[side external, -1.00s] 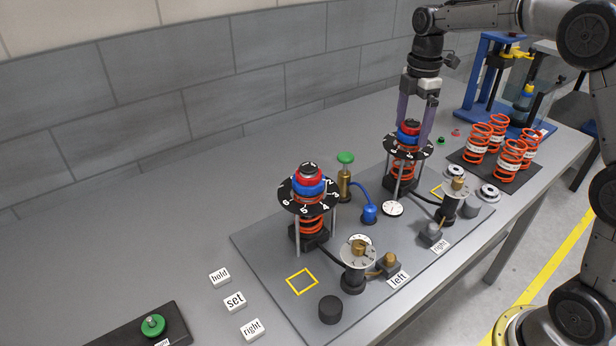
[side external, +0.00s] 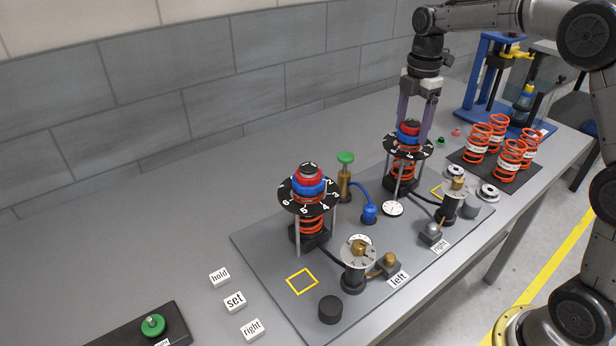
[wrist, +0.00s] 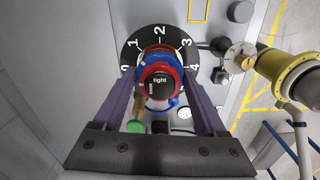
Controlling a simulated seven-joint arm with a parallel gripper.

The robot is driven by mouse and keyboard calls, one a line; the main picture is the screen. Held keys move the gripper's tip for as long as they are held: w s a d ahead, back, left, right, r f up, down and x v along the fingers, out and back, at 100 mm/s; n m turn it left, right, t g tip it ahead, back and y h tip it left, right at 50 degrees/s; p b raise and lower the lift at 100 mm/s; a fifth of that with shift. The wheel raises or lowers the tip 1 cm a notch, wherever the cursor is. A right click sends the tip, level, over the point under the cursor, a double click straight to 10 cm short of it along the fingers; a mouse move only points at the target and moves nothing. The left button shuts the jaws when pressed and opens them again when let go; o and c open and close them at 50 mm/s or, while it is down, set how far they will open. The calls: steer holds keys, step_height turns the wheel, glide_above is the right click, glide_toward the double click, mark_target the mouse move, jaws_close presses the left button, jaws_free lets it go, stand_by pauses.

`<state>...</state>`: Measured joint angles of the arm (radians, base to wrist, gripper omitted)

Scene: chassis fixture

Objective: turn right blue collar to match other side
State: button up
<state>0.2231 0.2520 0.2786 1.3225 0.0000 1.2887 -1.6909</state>
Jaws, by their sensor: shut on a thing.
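The right blue collar (side external: 409,136) sits over the black numbered plate (side external: 421,152) on the right spring stand, under a red ring and a black cap. My gripper (side external: 412,131) reaches down from above, its purple fingers shut on the blue collar from both sides.
Dial posts (side external: 357,253) stand in front. Several orange springs (side external: 511,155) and a blue press frame (side external: 488,75) are at back right.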

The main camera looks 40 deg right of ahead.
steer(key=m, duration=0.4)
steer(key=shift+m, duration=0.3)
steer(key=m, duration=0.8)
steer(key=shift+f, duration=0.1)
steer(key=m, duration=0.4)
steer(key=shift+m, duration=0.3)
steer(key=o, duration=1.3)
